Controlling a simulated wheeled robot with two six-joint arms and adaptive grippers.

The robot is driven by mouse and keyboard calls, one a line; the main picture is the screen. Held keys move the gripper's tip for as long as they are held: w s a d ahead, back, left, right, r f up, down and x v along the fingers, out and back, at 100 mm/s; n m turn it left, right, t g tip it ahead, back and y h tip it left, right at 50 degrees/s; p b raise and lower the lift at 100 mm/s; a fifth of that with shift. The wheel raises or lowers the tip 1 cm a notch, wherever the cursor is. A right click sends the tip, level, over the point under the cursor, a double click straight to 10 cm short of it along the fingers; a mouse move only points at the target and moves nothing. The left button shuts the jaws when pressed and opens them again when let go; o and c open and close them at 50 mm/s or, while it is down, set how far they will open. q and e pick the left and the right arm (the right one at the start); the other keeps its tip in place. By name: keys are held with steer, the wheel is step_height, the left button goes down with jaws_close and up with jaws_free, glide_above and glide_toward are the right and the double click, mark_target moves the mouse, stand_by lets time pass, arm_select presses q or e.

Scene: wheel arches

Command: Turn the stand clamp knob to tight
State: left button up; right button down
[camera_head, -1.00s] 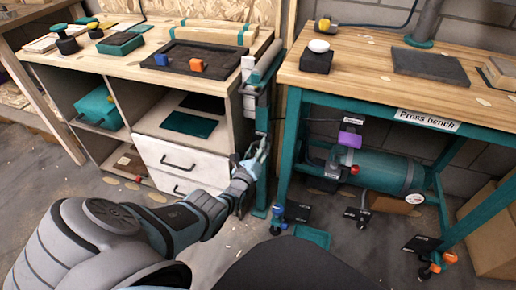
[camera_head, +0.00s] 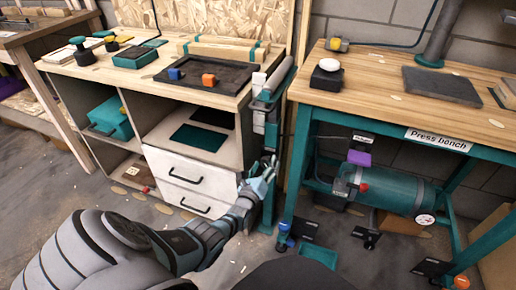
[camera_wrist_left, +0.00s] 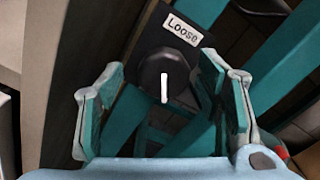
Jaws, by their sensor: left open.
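The stand clamp knob (camera_wrist_left: 150,70) is round and black in the left wrist view, on a dark plate, with a label reading "Loose" (camera_wrist_left: 182,29) above it. A white line runs from its middle toward its lower edge. My left gripper (camera_wrist_left: 163,68) is open, one finger on each side of the knob with a visible gap; I cannot tell the depth between them. In the head view my left gripper (camera_head: 263,168) is in front of the teal stand (camera_head: 270,97); the knob is not clear there. My right gripper is not in view.
A cabinet with white drawers (camera_head: 190,172) stands close left of the stand. The press bench (camera_head: 440,110) with teal legs is close on the right, with a teal tank (camera_head: 390,190) beneath. Several small items lie on the floor under the bench.

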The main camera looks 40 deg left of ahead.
arm_select(q)
steer(key=v, duration=1.1)
steer(key=shift+w, duration=0.1)
